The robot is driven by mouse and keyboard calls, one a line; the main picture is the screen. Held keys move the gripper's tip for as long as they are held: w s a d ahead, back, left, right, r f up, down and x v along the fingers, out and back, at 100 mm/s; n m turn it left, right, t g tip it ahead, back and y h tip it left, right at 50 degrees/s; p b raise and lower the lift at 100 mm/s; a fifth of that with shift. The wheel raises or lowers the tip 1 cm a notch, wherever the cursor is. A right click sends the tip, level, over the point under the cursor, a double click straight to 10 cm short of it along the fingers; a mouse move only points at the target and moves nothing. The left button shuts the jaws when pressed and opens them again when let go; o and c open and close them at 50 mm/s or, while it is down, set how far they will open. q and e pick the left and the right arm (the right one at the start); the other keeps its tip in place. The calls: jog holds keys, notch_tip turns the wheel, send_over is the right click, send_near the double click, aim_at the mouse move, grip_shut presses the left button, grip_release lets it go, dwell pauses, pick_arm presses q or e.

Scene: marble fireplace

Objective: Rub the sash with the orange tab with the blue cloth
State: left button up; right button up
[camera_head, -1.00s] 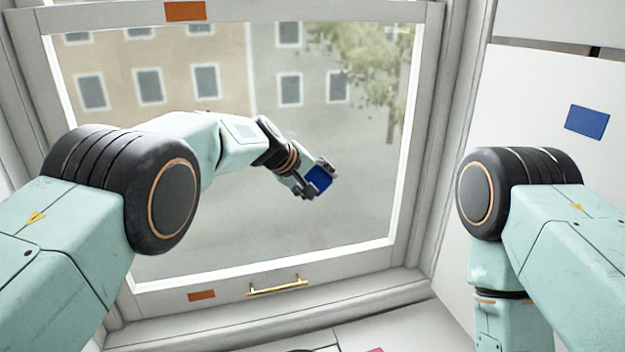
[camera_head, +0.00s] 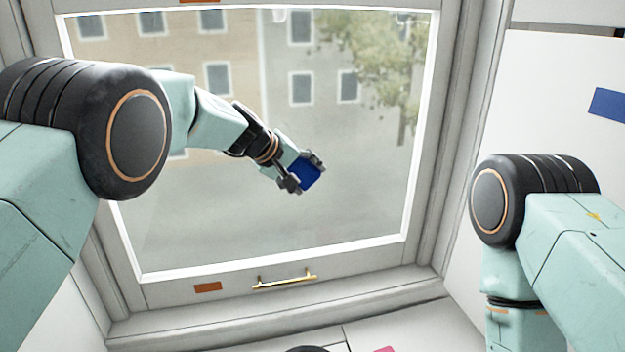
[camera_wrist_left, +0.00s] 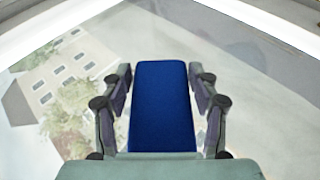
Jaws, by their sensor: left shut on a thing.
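The sash (camera_head: 165,292) is a white window frame with an orange tab (camera_head: 208,287) on its bottom rail, left of a brass handle. A second orange patch shows at the top edge. My left gripper (camera_head: 300,173) is shut on the blue cloth (camera_head: 308,175), in front of the right-middle part of the glass. In the left wrist view the blue cloth (camera_wrist_left: 163,105) sits between the two fingers, with the glass behind it. I cannot tell whether the cloth touches the glass. My right arm shows at the right, but its gripper is out of view.
The brass handle (camera_head: 284,282) sticks out from the bottom rail. A white sill (camera_head: 250,322) runs below. A white panel at the right carries a blue patch (camera_head: 608,104). A dark round thing (camera_head: 307,349) and a pink thing (camera_head: 385,349) show at the bottom edge.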

pick_arm(q)
jog(key=shift+s+a+b, duration=0.1)
jog(key=shift+a+b, duration=0.25)
jog(key=shift+a, duration=0.4)
jog(key=shift+s+a+b, duration=0.1)
jog(key=shift+a+b, duration=0.45)
jog(key=shift+a, duration=0.05)
jog(key=shift+s+a+b, duration=0.15)
jog(key=shift+a+b, duration=0.15)
jog(key=shift+a, duration=0.3)
jog(key=shift+s+a+b, duration=0.15)
jog(key=shift+a+b, duration=0.15)
jog(key=shift+a, duration=0.3)
jog(key=s+a+b, duration=0.2)
jog(key=a+b, duration=0.1)
jog(key=a, duration=0.7)
jog(key=shift+d, duration=0.15)
